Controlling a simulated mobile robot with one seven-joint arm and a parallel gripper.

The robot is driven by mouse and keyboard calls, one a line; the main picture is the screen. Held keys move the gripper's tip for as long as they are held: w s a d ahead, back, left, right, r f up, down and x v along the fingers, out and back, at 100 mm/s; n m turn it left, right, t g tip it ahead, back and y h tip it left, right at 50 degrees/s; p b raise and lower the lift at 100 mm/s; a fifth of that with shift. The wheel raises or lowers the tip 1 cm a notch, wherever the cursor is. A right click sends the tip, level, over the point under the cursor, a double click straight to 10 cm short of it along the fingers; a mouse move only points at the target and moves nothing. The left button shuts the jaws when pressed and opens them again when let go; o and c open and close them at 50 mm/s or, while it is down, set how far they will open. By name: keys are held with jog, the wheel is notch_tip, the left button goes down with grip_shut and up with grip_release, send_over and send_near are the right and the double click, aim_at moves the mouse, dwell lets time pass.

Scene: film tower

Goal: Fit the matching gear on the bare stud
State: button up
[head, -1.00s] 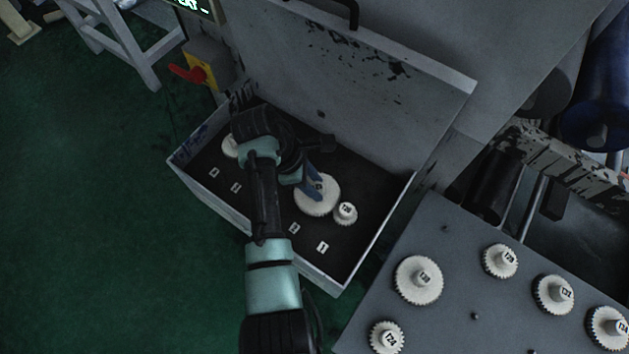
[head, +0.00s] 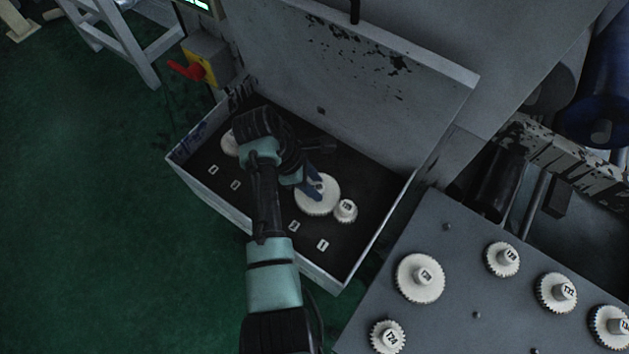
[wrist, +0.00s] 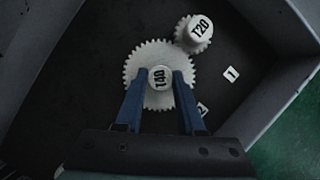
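A large white gear (head: 309,207) marked T40 in the wrist view (wrist: 138,90) lies flat in the open box. A smaller gear marked T20 (head: 345,211) lies beside it, also in the wrist view (wrist: 200,38). My gripper (head: 315,182) is over the T40 gear. In the wrist view, its blue fingers (wrist: 160,80) stand on either side of the T40 hub, with what look like narrow gaps; contact is unclear. On the grey plate (head: 450,315), small dark studs or bolt heads show, one near the middle (head: 477,315) and one at the upper left (head: 447,227).
Several white gears sit on the plate, including a large one (head: 418,280). Another gear (head: 230,144) lies at the box's far left, partly hidden by my arm. The box's walls (head: 207,198) and raised lid (head: 380,90) surround my gripper. Number tags (head: 323,245) mark the box floor.

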jog(key=o, duration=0.5)
jog(key=shift+r, duration=0.1)
jog(key=p+v, duration=0.2)
jog(key=v, duration=1.1)
jog(key=shift+s, duration=0.15)
